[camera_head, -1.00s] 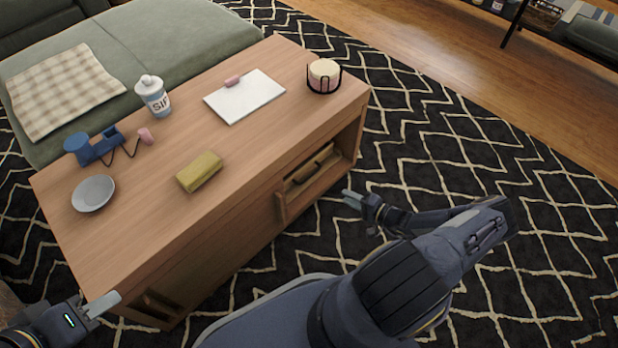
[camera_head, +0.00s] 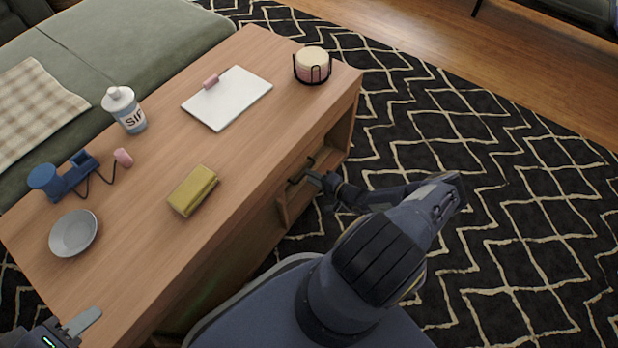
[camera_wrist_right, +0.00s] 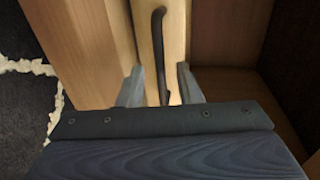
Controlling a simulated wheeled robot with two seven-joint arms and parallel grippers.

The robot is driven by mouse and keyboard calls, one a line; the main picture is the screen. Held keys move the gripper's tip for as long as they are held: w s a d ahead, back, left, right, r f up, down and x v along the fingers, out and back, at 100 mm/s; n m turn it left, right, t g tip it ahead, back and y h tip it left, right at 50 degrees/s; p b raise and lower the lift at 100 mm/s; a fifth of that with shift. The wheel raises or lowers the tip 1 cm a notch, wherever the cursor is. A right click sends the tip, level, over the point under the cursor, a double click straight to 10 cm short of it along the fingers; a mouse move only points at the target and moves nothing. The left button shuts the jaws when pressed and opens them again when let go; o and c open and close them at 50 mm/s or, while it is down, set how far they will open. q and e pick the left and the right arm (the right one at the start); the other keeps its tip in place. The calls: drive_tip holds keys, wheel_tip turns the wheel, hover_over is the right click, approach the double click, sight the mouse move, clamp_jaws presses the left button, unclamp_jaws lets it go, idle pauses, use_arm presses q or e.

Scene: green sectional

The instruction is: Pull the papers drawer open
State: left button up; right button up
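A wooden drawer front (camera_wrist_right: 149,32) with a dark bar handle (camera_wrist_right: 158,45) shows in the right wrist view. I cannot read any label that marks it as the papers drawer. In the head view the handle (camera_head: 299,168) is on the side of the low wooden table (camera_head: 235,165). My right gripper (camera_wrist_right: 160,84) is open, with a finger on each side of the handle; contact is not clear. In the head view the right gripper (camera_head: 316,190) is at the handle, partly hidden by my arm. My left gripper (camera_head: 82,322) is at the lower left, its opening unclear.
The tabletop holds a clipboard (camera_head: 228,102), a candle in a holder (camera_head: 312,66), a yellow block (camera_head: 193,190), a bottle (camera_head: 125,110), a blue item (camera_head: 62,182) and a grey bowl (camera_head: 74,233). A green sofa (camera_head: 150,45) stands behind. Patterned rug (camera_head: 500,190) is clear at right.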

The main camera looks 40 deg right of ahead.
drive_tip(key=shift+w+a+f, duration=0.15)
drive_tip(key=shift+w+a, duration=0.05)
drive_tip(key=shift+w, duration=0.5)
clamp_jaws()
